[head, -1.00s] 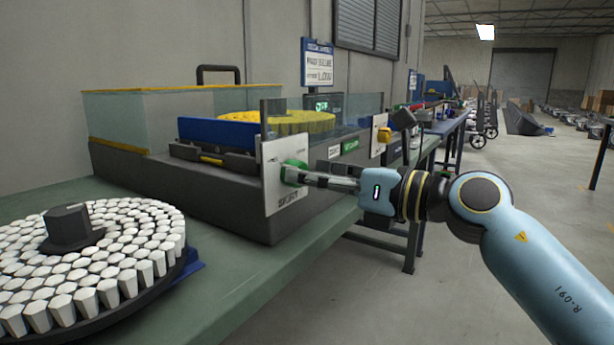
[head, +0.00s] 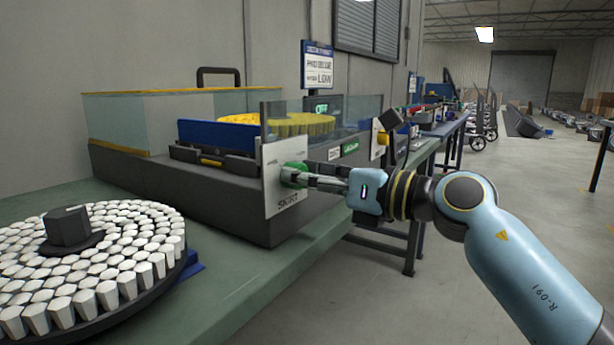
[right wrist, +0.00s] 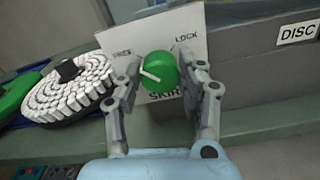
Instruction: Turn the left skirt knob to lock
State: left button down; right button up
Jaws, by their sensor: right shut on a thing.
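The left skirt knob (head: 294,175) is green and sits on a white plate (head: 285,200) marked SKIRT at the near end of the grey machine. In the right wrist view the knob (right wrist: 160,70) is round with a white pointer line, which points to the upper left. LOCK is printed at the plate's upper right in that view. My right gripper (head: 310,179) is shut on the knob, one finger on each side, as the right wrist view also shows (right wrist: 160,80). My left gripper is in neither view.
A round tray of white pieces (head: 130,290) stands on the green bench (head: 240,285) at the left. The grey machine (head: 150,185) carries a blue tray with yellow pieces and a clear guard (head: 355,115). Another plate with a yellow knob (head: 383,138) is farther along.

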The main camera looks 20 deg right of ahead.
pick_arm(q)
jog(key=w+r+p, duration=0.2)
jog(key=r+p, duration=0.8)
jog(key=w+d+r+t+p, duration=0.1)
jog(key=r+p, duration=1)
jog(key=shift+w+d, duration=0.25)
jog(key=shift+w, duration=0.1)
pick_arm(e)
jog(key=shift+d+f+m, duration=0.1)
jog(key=shift+f+m, duration=0.05)
jog(key=shift+m, duration=8.65)
pick_arm(q)
jog(key=shift+p, duration=0.3)
pick_arm(e)
jog(key=o, duration=1.2)
